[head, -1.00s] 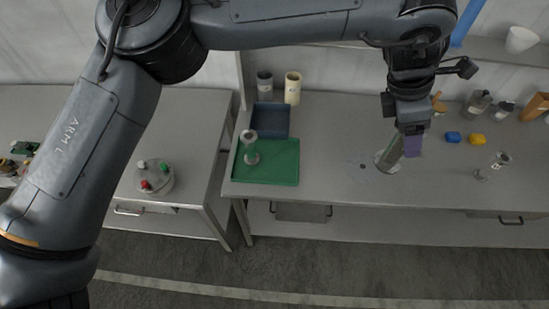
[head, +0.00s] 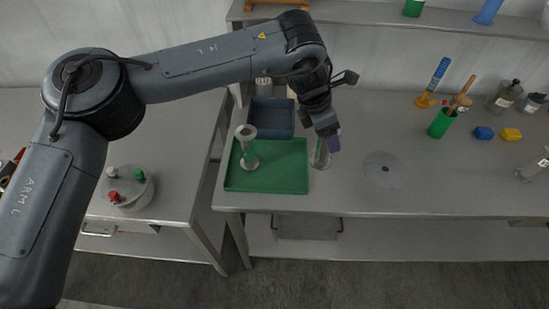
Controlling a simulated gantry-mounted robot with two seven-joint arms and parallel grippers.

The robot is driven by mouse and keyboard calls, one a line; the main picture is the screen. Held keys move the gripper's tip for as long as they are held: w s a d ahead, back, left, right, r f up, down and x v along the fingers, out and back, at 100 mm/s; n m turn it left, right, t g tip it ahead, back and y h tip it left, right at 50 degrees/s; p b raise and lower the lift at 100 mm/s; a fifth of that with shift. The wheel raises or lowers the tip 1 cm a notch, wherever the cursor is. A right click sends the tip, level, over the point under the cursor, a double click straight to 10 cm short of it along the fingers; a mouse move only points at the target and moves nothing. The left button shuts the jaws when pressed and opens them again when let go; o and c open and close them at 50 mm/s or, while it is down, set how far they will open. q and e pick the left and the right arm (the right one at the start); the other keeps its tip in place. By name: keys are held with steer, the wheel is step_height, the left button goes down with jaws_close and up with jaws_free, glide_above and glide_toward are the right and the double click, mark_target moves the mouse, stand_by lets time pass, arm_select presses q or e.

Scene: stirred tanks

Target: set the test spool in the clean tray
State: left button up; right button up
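My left gripper (head: 327,144), with a purple fingertip showing, is shut on a metal spool (head: 320,157), partly hidden behind the fingers. It holds this spool just right of the green tray (head: 285,183), close to its right edge; I cannot tell its height above the table. A second flanged spool (head: 247,152) stands upright in the left part of the green tray. A blue tray (head: 271,118) lies behind the green one and looks empty. No label shows which tray is the clean one. My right gripper is not in view.
A flat grey disc (head: 383,170) lies on the bench right of the held spool. A green cup (head: 439,125), blue block (head: 484,133), yellow block (head: 511,135) and bottles stand farther right. A round lidded pot (head: 126,188) is on the left table. The green tray's right half is free.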

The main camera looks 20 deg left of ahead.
arm_select(q)
steer(key=w+a+f+b, duration=0.1)
steer(key=w+a+f, duration=0.1)
steer(key=a+f, duration=0.8)
steer(key=shift+w+a+f+b, duration=0.15)
steer(key=shift+a+f+b, duration=0.15)
steer(key=shift+a+f, duration=0.1)
steer(key=shift+f, duration=0.1)
steer(key=o, duration=1.3)
steer(key=p+v, duration=0.1)
steer(key=v, duration=1.1)
steer(key=shift+p, duration=0.3)
